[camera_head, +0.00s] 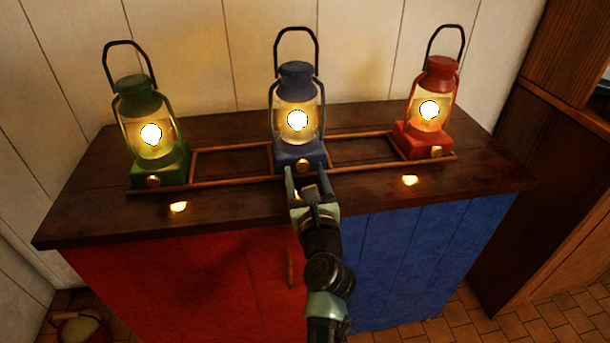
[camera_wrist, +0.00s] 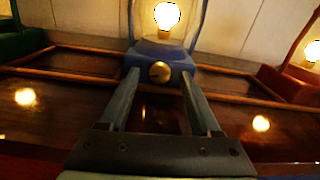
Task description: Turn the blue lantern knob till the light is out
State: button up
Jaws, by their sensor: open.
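The blue lantern (camera_head: 297,90) stands upright in the middle of the counter, its bulb glowing bright. Its brass knob (camera_wrist: 159,72) faces me on the front of the blue base (camera_wrist: 165,53) in the wrist view. My gripper (camera_head: 307,178) is in front of the lantern base, and it also shows in the wrist view (camera_wrist: 158,80). Its two fingers are apart, one to each side of the knob in the picture, with nothing held between them. In the head view my gripper hides part of the knob. I cannot tell how far the fingertips are from the base.
A lit green lantern (camera_head: 143,105) stands left and a lit red lantern (camera_head: 435,90) stands right. A low wooden rail (camera_head: 235,181) runs along the dark counter top (camera_head: 95,210). A plank wall (camera_head: 200,50) is behind. A wooden cabinet (camera_head: 520,170) is at the right.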

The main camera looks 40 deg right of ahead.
grip_shut()
